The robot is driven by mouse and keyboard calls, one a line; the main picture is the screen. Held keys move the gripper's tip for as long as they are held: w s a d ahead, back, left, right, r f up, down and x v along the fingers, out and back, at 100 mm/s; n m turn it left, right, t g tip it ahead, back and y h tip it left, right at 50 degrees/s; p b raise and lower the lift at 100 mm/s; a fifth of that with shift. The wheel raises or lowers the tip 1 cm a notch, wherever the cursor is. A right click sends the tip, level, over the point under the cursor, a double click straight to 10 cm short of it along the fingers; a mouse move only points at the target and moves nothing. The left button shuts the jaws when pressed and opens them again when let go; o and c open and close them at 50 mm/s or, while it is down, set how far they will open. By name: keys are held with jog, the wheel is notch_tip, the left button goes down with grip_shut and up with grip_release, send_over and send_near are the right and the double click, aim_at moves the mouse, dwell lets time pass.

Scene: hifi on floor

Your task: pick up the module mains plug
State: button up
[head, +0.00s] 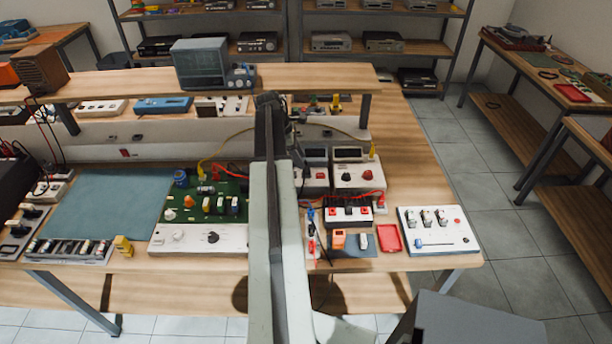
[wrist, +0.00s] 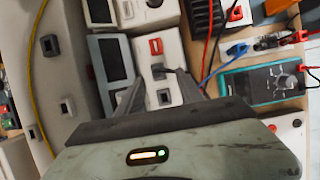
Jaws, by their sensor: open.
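In the wrist view my gripper (wrist: 158,80) is open, its two grey fingers apart above a white module (wrist: 140,50). Between the fingertips is a small dark grey plug-like piece (wrist: 158,71) on the module's face. It may be the mains plug, but I cannot tell for certain. A small dark square socket (wrist: 163,97) lies nearer my palm, and a red part (wrist: 155,46) sits just beyond the fingertips. Nothing is visibly held. In the head view my arm rises through the middle and hides this spot.
A grey box with dark screens (wrist: 113,62) stands close to the left finger. A teal meter (wrist: 262,82) and red and blue leads lie to the right. A yellow cable (wrist: 35,75) runs at the left. In the head view, a raised shelf (head: 330,76) crosses the bench behind.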

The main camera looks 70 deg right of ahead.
aim_at(307, 166)
jog(key=b+x, duration=0.1)
jog(key=x, duration=0.1)
jog(key=b+x, duration=0.3)
jog(key=x, duration=0.1)
jog(key=shift+d+b, duration=0.35)
jog(key=shift+r, duration=0.1)
grip_shut()
